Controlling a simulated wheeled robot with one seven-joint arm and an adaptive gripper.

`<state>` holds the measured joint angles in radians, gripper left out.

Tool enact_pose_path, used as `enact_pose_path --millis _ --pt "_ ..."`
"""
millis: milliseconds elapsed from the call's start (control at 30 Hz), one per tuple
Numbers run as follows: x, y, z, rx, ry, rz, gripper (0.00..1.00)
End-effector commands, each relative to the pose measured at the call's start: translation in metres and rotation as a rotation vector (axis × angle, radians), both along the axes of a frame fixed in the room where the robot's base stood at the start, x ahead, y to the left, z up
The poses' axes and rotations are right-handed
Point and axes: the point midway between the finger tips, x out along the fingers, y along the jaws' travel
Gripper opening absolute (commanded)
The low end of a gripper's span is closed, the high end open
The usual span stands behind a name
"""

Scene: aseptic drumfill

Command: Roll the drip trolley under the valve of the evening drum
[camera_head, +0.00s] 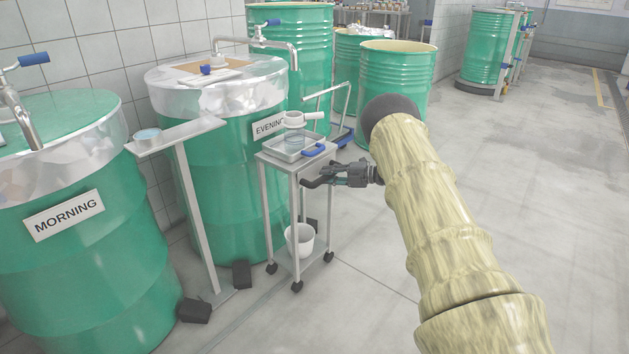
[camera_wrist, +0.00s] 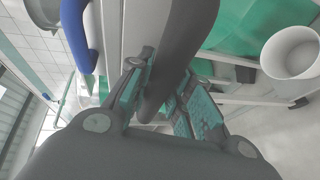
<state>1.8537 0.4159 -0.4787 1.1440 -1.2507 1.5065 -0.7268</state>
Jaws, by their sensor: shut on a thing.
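The drip trolley (camera_head: 330,215) is a small grey metal frame on dark castors, close to the front right of the evening drum (camera_head: 222,175). Its top tray (camera_head: 273,153) carries a clear and white vessel (camera_head: 294,120) and a blue-handled item (camera_head: 314,150). The evening valve's spout (camera_head: 294,55) bends down above the vessel in the picture; whether they line up in depth I cannot tell. My gripper (camera_head: 318,182) is at the trolley's right side, shut on a dark grey bar that looks like its handle (camera_wrist: 178,62). The fingers partly hide the bar.
The morning drum (camera_head: 80,270) stands at the left. A grey T-shaped stand (camera_head: 185,180) with dark feet is left of the trolley. A white bucket (camera_head: 300,240) sits low in the trolley. More green drums (camera_head: 395,80) stand behind. The floor (camera_head: 540,190) at right is clear.

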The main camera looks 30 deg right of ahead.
Motion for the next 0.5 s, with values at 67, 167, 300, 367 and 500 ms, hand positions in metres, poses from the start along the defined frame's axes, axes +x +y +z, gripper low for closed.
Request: enact_pose_path --millis 67,167,300,367,500 --pt "-0.0017 -0.0070 -0.0014 -0.001 0.002 -0.005 0.00" --pt "-0.0023 -0.0107 -0.0011 -0.001 0.002 -0.008 0.00" --pt "-0.0026 -0.0128 -0.0004 -0.002 0.001 -0.012 0.00" --pt "-0.0026 -0.0135 0.0000 -0.002 0.001 -0.013 0.00" --pt "-0.0024 -0.0149 0.0006 -0.003 -0.001 -0.016 0.28"
